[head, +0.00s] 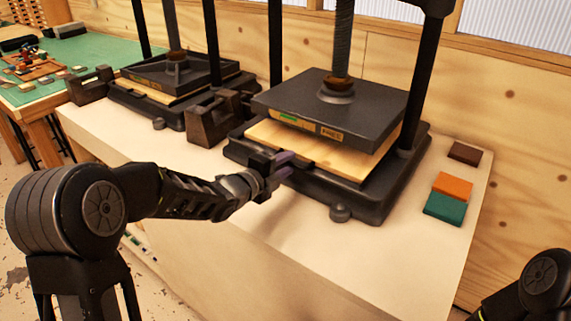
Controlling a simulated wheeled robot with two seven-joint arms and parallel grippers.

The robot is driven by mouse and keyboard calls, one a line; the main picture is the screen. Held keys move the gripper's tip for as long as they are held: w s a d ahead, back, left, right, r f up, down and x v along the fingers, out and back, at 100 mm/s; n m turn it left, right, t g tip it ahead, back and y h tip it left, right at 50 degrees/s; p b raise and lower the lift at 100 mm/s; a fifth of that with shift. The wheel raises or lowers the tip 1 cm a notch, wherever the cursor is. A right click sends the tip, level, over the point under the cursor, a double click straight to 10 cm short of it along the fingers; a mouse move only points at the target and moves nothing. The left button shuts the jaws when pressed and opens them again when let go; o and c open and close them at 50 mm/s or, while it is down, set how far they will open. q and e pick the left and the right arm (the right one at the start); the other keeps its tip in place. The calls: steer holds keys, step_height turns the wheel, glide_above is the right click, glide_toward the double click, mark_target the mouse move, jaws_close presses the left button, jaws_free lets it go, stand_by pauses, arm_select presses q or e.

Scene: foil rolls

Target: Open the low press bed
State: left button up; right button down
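Two black screw presses stand on the cream bench. The nearer press has a dark upper plate (325,108) with a green and a yellow label on its front edge. Below it lies a pale wooden bed (340,156) above the black base (372,196), its front part sticking out from under the plate. My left gripper (279,168) is at the front left edge of this bed, and its purplish fingertips overlap the edge in view. Whether they touch or are closed on something is unclear. My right gripper is out of view; only part of that arm shows at lower right.
The second press (172,82) stands behind at left. Dark brown blocks (212,118) sit between the presses. Brown, orange (453,186) and green (445,208) pieces lie on the bench (300,232) at right. A green-topped table (75,60) stands far left. The bench front is clear.

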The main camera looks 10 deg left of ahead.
arm_select(q)
jaws_close()
stand_by(1.2)
